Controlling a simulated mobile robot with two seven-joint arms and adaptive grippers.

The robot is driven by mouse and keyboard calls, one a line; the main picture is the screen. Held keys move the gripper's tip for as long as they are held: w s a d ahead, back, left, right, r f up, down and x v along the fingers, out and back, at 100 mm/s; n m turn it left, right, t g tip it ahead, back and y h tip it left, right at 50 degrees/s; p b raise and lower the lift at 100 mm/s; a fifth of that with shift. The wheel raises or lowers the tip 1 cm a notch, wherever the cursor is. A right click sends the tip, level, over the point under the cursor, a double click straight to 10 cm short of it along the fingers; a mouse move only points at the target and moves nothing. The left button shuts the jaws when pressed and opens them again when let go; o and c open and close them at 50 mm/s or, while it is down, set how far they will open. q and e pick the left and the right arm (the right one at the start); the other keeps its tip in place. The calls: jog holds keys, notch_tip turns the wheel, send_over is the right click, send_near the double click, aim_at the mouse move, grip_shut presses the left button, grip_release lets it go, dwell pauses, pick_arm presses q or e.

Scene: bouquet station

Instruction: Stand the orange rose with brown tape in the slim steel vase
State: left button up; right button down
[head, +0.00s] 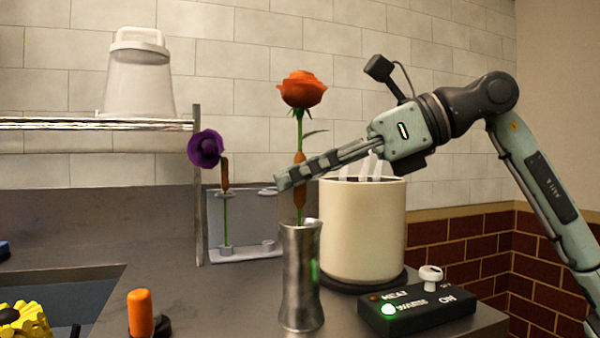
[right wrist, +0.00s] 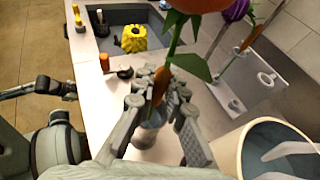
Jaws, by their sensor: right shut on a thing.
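The orange rose (head: 302,90) stands upright, with brown tape around its green stem. My right gripper (head: 298,178) is shut on the taped part of the stem. The lower stem reaches down to the mouth of the slim steel vase (head: 301,280) and its end is hidden, seemingly inside. The vase stands upright on the counter. In the right wrist view the fingers (right wrist: 160,100) close around the taped stem of the rose (right wrist: 172,50), with the vase (right wrist: 148,132) below, partly hidden. What looks like my left gripper (right wrist: 42,88) is at the far left there, its fingers unclear.
A purple flower (head: 205,149) with brown tape stands in a grey rack (head: 245,225) behind. A cream pot (head: 362,230) and a control box (head: 417,306) are right of the vase. An orange-capped object (head: 140,312) and a yellow object (head: 25,322) are at front left.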

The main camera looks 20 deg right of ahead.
jog(key=c, duration=0.9)
grip_release()
jog(key=shift+o, duration=0.2)
jog(key=shift+d+r, duration=0.1)
jog(key=shift+d, duration=0.05)
jog(key=shift+v, duration=2.35)
jog(key=shift+s, duration=0.1)
jog(key=shift+p+v, duration=0.3)
jog(key=shift+v, duration=2.15)
